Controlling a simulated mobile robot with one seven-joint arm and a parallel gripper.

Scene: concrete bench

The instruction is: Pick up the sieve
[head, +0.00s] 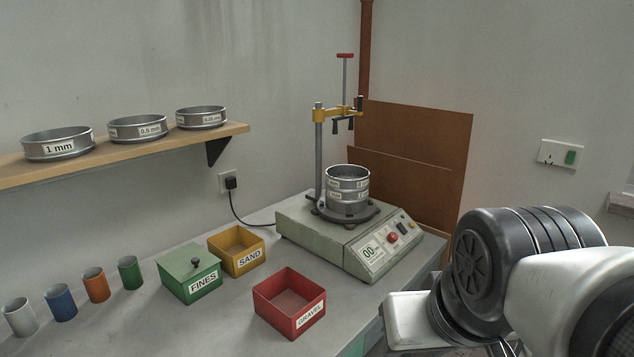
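Several round metal sieves are in the head view. One labelled 1 mm (58,143) sits at the left on the wooden shelf. A sieve labelled 0.5 mm (138,128) is in the middle of the shelf, and a smaller-looking sieve (201,117), its label too small to read, is at the right end. A stack of sieves (347,190) stands on the shaker machine (345,235), under a yellow clamp (338,112). My arm shows at the lower right, well apart from all sieves. My gripper is not in view.
On the concrete bench (130,318) are a red GRAVEL box (290,303), a yellow SAND box (237,251), and a green lidded FINES box (189,275). Several coloured cups (96,285) stand at the left. The shelf (110,157) overhangs the bench's back left.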

